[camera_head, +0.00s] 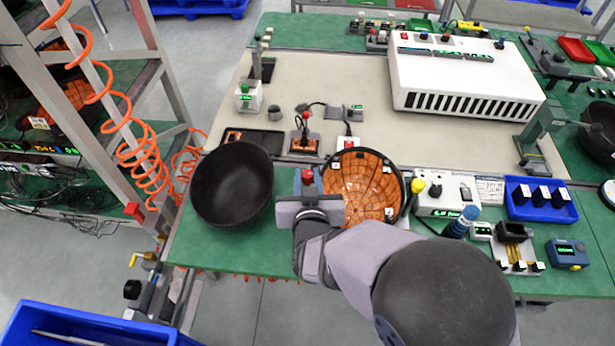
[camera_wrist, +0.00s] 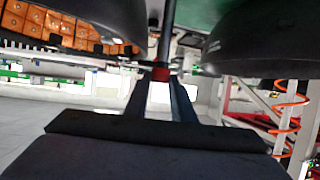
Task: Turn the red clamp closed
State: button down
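The red clamp (camera_head: 308,176) shows as a small red knob between the black bowl and the orange-lined bowl in the head view. In the wrist view the red part (camera_wrist: 161,74) sits between my fingertips, with a dark rod beyond it. My gripper (camera_head: 308,186) is at the clamp, and its body hides the clamp's lower part in the head view. In the wrist view my gripper's two fingers (camera_wrist: 161,84) lie either side of the red part with a narrow gap between them. I cannot tell whether they press on it.
The black bowl (camera_head: 232,184) stands close on the left and the orange-lined bowl (camera_head: 362,187) close on the right. A second red-knobbed fixture (camera_head: 306,116) stands behind. A white instrument (camera_head: 447,197) is farther right. The beige mat (camera_head: 345,90) has bare room.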

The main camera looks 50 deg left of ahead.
jog(key=shift+r+p, duration=0.1)
jog(key=shift+p, duration=0.2)
jog(key=shift+s+a+m+t, duration=0.1)
jog(key=shift+m+t, duration=0.2)
jog(key=shift+m+h+p, duration=0.3)
jog(key=shift+h+p, duration=0.1)
jog(key=shift+p, duration=0.15)
jog(key=shift+t, duration=0.3)
jog(key=c, duration=1.5)
grip_release()
